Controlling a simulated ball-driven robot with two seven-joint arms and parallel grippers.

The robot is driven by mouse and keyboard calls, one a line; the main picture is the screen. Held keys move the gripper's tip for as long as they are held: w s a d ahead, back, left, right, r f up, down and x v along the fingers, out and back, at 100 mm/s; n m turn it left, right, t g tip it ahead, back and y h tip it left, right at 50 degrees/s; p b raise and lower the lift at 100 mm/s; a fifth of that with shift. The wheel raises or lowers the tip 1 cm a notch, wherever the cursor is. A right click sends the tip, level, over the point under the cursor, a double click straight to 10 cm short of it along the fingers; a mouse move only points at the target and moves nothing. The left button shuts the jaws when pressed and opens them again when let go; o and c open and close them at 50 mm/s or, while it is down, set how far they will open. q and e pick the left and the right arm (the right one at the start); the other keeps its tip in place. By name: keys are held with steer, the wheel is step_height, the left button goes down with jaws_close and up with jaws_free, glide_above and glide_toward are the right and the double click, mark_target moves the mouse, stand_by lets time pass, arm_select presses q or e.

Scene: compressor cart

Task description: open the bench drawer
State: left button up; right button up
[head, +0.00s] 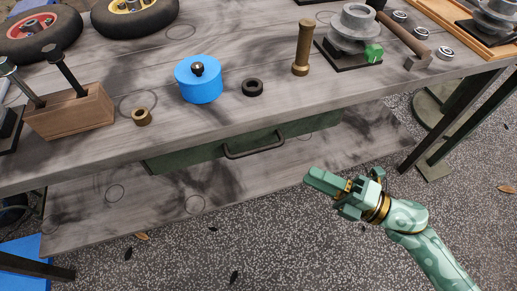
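The bench drawer (200,156) has a dark green front under the front edge of the bench top. It looks shut, with its front close beneath the top. Its dark bar handle (254,149) sticks out from the front. My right gripper (322,181) is to the right of the handle and lower in the picture, apart from it, over the floor and near the lower shelf's edge. Its fingers point left. It touches nothing that I can see, and the gap between its fingers cannot be made out. My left gripper is not in view.
On the bench top (225,125) stand a blue cylinder (199,84), a dark ring (252,88), a brass ring (142,116), a bronze pin (302,48) and a wooden block (70,112). A lower shelf (150,205) runs below the drawer. The speckled floor in front is mostly clear.

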mark_target(259, 148)
steer(key=x, duration=1.4)
steer(key=shift+d+f, duration=0.1)
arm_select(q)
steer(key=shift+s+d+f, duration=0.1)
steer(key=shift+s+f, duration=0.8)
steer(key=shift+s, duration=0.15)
arm_select(e)
steer(key=shift+c, duration=0.2)
jaws_close()
